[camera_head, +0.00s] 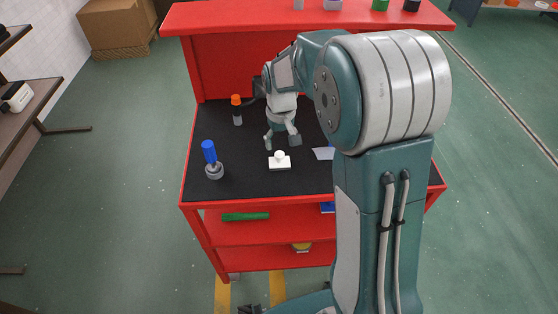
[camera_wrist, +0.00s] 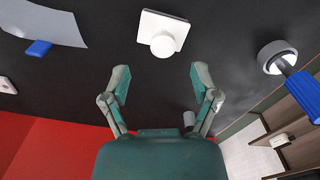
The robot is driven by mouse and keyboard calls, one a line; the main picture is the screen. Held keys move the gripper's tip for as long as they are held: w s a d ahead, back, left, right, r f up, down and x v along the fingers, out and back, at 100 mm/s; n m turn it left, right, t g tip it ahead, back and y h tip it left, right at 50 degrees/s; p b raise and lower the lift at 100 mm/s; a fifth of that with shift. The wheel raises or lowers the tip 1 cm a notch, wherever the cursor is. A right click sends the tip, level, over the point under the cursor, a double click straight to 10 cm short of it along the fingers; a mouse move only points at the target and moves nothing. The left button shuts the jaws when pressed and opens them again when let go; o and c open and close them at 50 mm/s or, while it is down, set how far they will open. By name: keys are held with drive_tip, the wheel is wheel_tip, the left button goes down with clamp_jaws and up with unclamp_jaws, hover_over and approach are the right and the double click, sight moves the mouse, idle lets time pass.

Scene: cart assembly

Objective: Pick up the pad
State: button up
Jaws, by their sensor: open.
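The pad (camera_head: 279,165) looks like a white square plate with a round white knob on top. It lies flat on the black top of the red cart, near its front edge. In the wrist view the pad (camera_wrist: 178,23) is beyond the fingertips, roughly centred between them. My gripper (camera_head: 281,142) is open and empty, just behind the pad in the head view. Its two fingers also show spread in the wrist view (camera_wrist: 160,76), apart from the pad.
A blue-handled tool with a grey round base (camera_head: 214,170) stands left of the pad. An orange-topped item (camera_head: 237,112) stands at the back left. A pale sheet (camera_head: 323,153) lies to the right, partly hidden by my arm. A raised red shelf (camera_head: 240,17) is behind.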

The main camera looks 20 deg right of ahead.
sight(279, 153)
drive_tip(key=f, duration=0.5)
drive_tip(key=shift+a+f, duration=0.2)
clamp_jaws()
